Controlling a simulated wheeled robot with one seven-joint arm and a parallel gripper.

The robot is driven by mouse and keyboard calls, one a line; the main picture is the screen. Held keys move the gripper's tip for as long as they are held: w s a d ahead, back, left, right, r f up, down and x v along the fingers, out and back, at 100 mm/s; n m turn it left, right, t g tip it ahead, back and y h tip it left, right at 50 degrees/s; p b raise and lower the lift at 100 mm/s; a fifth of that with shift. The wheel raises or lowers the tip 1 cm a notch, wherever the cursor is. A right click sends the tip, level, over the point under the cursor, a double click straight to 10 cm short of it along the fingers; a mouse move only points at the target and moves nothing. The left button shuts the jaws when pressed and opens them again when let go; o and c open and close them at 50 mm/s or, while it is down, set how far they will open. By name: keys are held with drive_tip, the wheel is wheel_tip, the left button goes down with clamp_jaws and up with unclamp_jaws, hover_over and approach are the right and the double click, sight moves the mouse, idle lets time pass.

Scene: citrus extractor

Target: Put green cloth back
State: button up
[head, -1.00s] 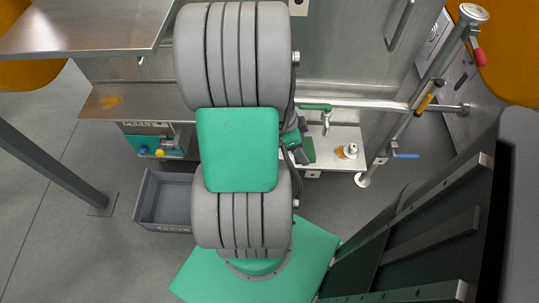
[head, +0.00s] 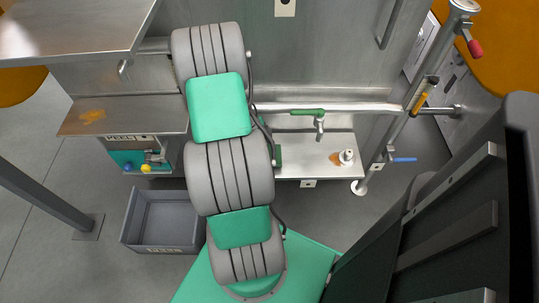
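A small dark green patch (head: 277,156), which looks like the green cloth, shows at the right edge of my arm in the head view. It is beside the left end of the steel drip shelf (head: 330,146). Most of it is hidden behind my arm, so I cannot tell whether it lies on the shelf or is held. My gripper is hidden behind my own grey and green arm links, and its fingers do not show.
A tap with a green handle (head: 307,112) and a small white cup-like part (head: 347,157) are at the shelf. A grey bin (head: 130,222) stands on the floor at left. A steel ledge (head: 130,116) and a post with coloured handles (head: 428,90) flank the arm.

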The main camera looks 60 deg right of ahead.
drive_tip(key=shift+f, duration=0.6)
drive_tip(key=shift+f, duration=0.15)
drive_tip(key=o, duration=1.3)
drive_tip(key=shift+c, duration=0.2)
drive_tip(key=p+v, duration=0.2)
drive_tip(key=v, duration=1)
drive_tip(key=shift+p, duration=0.3)
